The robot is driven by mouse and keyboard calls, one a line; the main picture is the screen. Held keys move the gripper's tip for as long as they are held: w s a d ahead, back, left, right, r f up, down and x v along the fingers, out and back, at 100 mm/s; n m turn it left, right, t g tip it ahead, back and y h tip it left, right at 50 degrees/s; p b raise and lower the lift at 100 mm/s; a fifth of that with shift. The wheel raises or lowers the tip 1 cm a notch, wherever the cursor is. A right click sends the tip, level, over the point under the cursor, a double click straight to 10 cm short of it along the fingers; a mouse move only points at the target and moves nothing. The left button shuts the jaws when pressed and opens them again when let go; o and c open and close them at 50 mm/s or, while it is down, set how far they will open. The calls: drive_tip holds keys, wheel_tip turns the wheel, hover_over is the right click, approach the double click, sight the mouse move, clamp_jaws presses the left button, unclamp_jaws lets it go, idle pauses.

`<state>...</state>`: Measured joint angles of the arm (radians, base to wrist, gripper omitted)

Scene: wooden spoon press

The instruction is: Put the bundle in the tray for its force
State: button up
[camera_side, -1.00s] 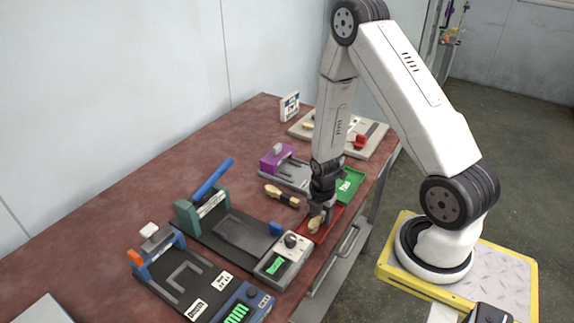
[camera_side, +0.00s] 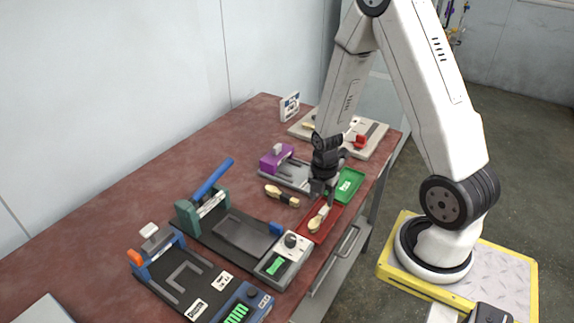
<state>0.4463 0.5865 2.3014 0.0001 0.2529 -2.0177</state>
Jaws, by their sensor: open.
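A bundle of wooden spoons (camera_side: 318,219) with a dark band lies in the red tray (camera_side: 331,230). The green tray (camera_side: 350,181) is beside it, farther back, and looks empty. My gripper (camera_side: 327,196) is open above the far end of the red tray, just over or beside the bundle's far end. I cannot tell whether it touches the bundle. A second bundle (camera_side: 282,196) with a dark band lies on the red-brown table to the left of the trays.
The press with the blue lever (camera_side: 213,178) and its readout box (camera_side: 284,260) stand left of the red tray. A purple device (camera_side: 277,158) is behind. Another device with an orange knob (camera_side: 136,257) is at front left. A small sign (camera_side: 289,106) stands at the back.

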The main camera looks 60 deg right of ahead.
sight(320, 216)
drive_tip(key=shift+r, duration=2.55)
drive_tip(key=a+r+m+t, duration=0.1)
drive_tip(key=a+r+m, duration=0.3)
drive_tip(key=m, duration=0.5)
drive_tip(key=a+r+m+t, duration=0.1)
drive_tip(key=a+r+m, duration=0.2)
drive_tip(key=a+m, duration=0.6)
drive_tip(key=shift+a+r+t, duration=0.25)
drive_tip(key=shift+r+t, duration=0.05)
drive_tip(key=shift+r, duration=0.05)
